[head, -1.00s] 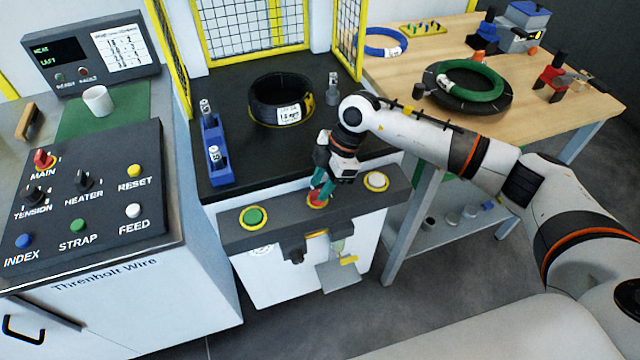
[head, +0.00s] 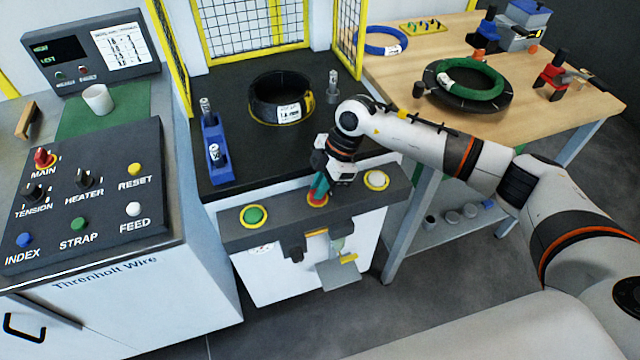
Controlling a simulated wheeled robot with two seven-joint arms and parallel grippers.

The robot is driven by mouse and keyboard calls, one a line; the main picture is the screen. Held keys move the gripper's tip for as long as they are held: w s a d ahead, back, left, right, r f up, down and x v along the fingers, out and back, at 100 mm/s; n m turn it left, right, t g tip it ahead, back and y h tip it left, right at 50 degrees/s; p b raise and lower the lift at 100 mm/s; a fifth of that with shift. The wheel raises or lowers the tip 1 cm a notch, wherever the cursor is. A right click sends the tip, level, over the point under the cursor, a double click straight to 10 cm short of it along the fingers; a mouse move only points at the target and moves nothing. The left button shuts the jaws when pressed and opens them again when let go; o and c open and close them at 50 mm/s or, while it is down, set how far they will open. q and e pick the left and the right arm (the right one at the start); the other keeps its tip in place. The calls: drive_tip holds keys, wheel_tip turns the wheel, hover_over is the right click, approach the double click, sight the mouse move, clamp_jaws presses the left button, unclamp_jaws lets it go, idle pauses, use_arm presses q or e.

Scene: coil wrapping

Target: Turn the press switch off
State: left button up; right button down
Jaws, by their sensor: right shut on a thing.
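The press (head: 284,228) has a grey front bar with a green button (head: 254,215) on the left, a red control (head: 317,201) in a yellow ring in the middle, and a whitish button (head: 376,179) on the right. My right gripper (head: 319,190) points down at the middle of the bar, its teal fingers shut on the red control. The fingers hide most of that control, so its turned position cannot be told. My left gripper is not in view.
A black coil (head: 280,98) lies on the dark press top behind my gripper, with a blue holder (head: 216,150) to its left. A control console (head: 85,195) stands at left. A wooden table (head: 445,75) with coils is at right.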

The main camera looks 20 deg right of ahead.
drive_tip(key=n+g, duration=0.1)
drive_tip(key=n, duration=0.4)
drive_tip(key=shift+w+g+h+b, duration=0.2)
drive_tip(key=shift+g+h+b, duration=0.1)
drive_tip(key=shift+g+h, duration=0.1)
drive_tip(key=n, duration=0.2)
drive_tip(key=n+g+h+b, duration=0.1)
drive_tip(key=n, duration=0.1)
drive_tip(key=shift+w+a+n, duration=0.1)
drive_tip(key=shift+a+n, duration=0.05)
drive_tip(key=shift+n, duration=0.15)
drive_tip(key=n+b, duration=0.1)
drive_tip(key=n, duration=0.1)
drive_tip(key=n+g+h+b, duration=0.1)
drive_tip(key=n, duration=0.1)
drive_tip(key=shift+a+h+b, duration=0.1)
drive_tip(key=shift+h+b, duration=0.2)
drive_tip(key=shift+n+h+b, duration=0.6)
drive_tip(key=shift+n+b, duration=0.25)
drive_tip(key=shift+n, duration=1.15)
drive_tip(key=shift+r, duration=0.1)
drive_tip(key=c, duration=1.4)
unclamp_jaws()
drive_tip(key=shift+a, duration=0.1)
drive_tip(key=shift+c, duration=0.2)
